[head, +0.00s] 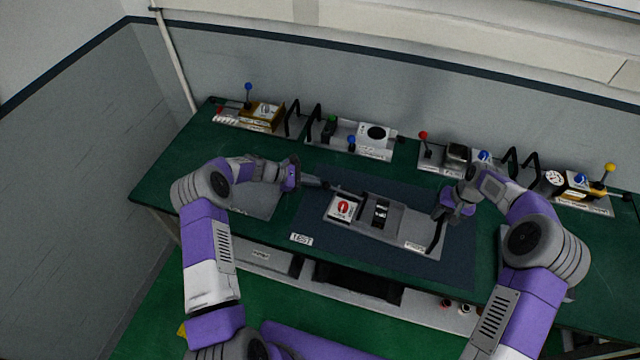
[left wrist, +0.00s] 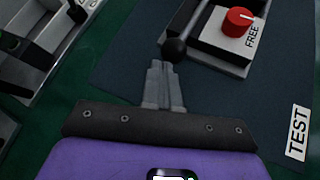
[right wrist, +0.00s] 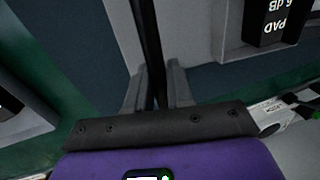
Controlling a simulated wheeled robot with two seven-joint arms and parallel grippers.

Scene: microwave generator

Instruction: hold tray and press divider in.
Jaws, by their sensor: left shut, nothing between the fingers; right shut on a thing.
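The grey tray (head: 412,228) lies on a dark blue mat in the middle of the bench. A block with a red knob, marked FREE (left wrist: 251,40), sits at its left end, and a black block marked 6 dB PAD (right wrist: 275,22) is further right. I cannot tell which part is the divider. My left gripper (head: 318,183) is shut and empty, its tips at the black ball (left wrist: 174,50) of a lever at the tray's left end; whether they touch is unclear. My right gripper (right wrist: 157,85) is shut on the tray's black handle (head: 437,236) at the right end.
A TEST label (head: 301,238) marks the mat's front-left corner. Several units with levers and black handles line the back of the bench, among them one with a white block and black dial (head: 376,132). The mat (head: 385,255) is bare in front of the tray.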

